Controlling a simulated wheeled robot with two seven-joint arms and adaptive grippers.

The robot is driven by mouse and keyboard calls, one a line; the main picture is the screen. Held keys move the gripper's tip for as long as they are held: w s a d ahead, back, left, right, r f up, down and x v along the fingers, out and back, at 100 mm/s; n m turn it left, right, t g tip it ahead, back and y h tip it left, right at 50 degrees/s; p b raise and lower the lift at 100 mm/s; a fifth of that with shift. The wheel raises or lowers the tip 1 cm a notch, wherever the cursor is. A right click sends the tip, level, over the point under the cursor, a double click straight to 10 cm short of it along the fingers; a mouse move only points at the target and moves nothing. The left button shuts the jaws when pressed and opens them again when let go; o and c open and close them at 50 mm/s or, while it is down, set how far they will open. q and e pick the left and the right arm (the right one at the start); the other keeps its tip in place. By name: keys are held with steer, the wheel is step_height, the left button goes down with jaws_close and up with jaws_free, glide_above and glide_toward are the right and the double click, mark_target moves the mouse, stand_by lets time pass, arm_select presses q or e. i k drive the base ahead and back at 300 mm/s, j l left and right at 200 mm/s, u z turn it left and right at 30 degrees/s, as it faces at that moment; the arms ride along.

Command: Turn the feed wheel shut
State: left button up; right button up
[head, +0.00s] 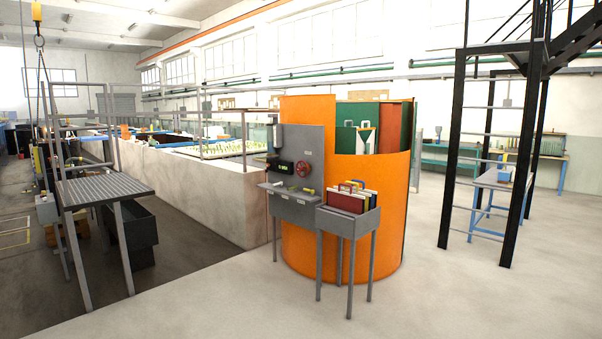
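A small red handwheel (304,169), which looks like the feed wheel, is on the grey upright panel (296,142) in front of the orange cylinder. It is small in the head view, so I cannot tell how far it is turned. A dark box with a green part (280,166) sits just left of the wheel, and a grey hopper-like part (277,136) is above it. A grey shelf (290,196) juts out below the wheel. Neither of my grippers shows in the head view.
The orange cylinder (385,220) stands mid-floor. A grey grated platform (100,188) and the pale flume wall (200,195) lie left. Black stair posts (452,150) stand right. The front floor is clear.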

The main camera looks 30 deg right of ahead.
mark_target(302, 168)
steer(key=i+j+u, duration=0.35)
steer(key=i, duration=0.35)
steer(key=i+j, duration=0.15)
steer(key=i, duration=0.5)
steer(key=i+j, duration=0.15)
steer(key=i, duration=0.5)
steer(key=i+j, duration=0.15)
steer(key=i, duration=0.5)
steer(key=i+l+z, duration=0.15)
steer(key=i+z, duration=0.15)
steer(key=i, duration=0.4)
steer(key=i+z, duration=0.3)
steer(key=i, duration=0.4)
steer(key=i+j+z, duration=0.2)
steer(key=i+z, duration=0.15)
steer(key=i, duration=0.35)
steer(key=i+l+z, duration=0.15)
steer(key=i+z, duration=0.65)
steer(key=i, duration=0.25)
steer(key=i+j+z, duration=0.25)
steer(key=i+z, duration=0.2)
steer(key=i, duration=0.1)
